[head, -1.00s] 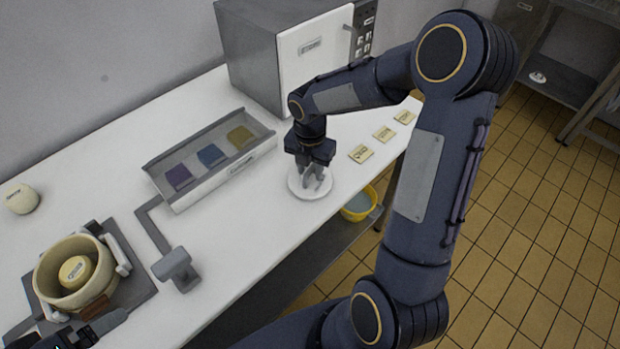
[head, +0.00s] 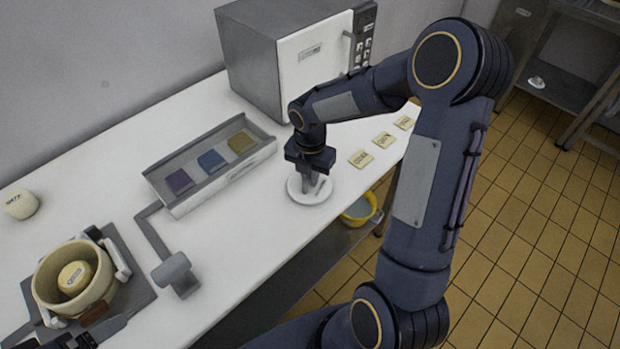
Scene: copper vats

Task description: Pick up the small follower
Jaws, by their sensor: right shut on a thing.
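A white round disc (head: 301,197), which looks like the small follower, lies flat at the front edge of the white table, right of the tray. My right gripper (head: 314,186) points down over its middle. Its fingers are shut on the disc's centre part, which they mostly hide. The disc appears to still rest on the table; I see no clear gap under it. My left gripper (head: 82,340) shows only in part at the bottom left, in front of the cream pot, and its jaws are unclear.
A cream pot (head: 45,287) with a round labelled piece (head: 75,275) inside stands at left. A grey bracket (head: 176,272) and a tray (head: 212,187) of coloured squares lie between. A box-like appliance (head: 255,65) stands behind. Several small labelled tags (head: 361,158) lie right. A yellow bucket (head: 371,211) is below.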

